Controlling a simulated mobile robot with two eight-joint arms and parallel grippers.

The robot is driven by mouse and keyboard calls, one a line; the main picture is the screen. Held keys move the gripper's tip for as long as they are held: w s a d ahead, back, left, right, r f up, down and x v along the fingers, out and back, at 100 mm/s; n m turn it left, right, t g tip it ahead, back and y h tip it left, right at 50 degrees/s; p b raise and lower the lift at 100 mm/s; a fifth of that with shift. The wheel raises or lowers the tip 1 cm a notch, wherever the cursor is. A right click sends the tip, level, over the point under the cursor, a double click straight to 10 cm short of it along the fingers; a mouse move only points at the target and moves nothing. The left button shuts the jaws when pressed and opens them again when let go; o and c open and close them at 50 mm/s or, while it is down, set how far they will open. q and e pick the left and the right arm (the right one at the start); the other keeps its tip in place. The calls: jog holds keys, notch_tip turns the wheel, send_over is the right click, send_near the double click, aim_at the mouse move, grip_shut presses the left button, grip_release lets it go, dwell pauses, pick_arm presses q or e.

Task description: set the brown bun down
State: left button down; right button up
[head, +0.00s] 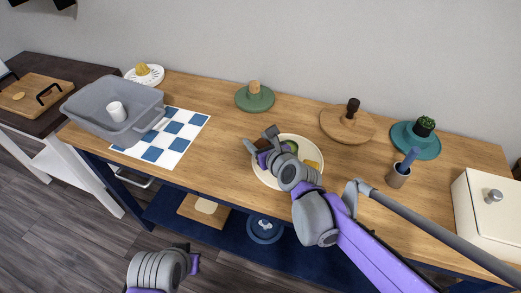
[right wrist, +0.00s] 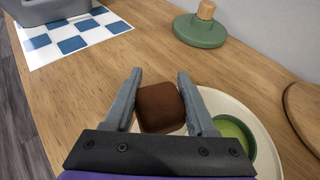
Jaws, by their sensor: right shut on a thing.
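The brown bun (right wrist: 160,107) is a dark brown rounded block between the fingers of my right gripper (right wrist: 160,92) in the right wrist view. My right gripper (head: 262,141) is shut on it at the left edge of a cream plate (head: 321,153). The plate also shows in the right wrist view (right wrist: 262,145), partly behind the gripper. I cannot tell whether the bun touches the plate or table. My left gripper (head: 196,263) is low at the front, off the table; its fingers are too unclear to judge.
A green round dish (right wrist: 238,133) and a yellow piece (head: 312,165) are on the plate. A green stand (head: 255,100) is behind it and a wooden stand (head: 347,126) behind right. A checkered mat (head: 183,131) and grey bin (head: 88,112) are left. Bare wood lies between mat and plate.

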jog(key=shift+f+b, duration=0.35)
jog(key=shift+f, duration=1.35)
jog(key=shift+f, duration=0.15)
jog(key=o, duration=1.1)
jog(key=shift+s+r, duration=0.15)
jog(key=shift+r, duration=0.1)
jog(key=p+v, duration=0.2)
jog(key=v, duration=0.9)
jog(key=shift+s+d+r, duration=0.15)
jog(key=shift+s, duration=0.15)
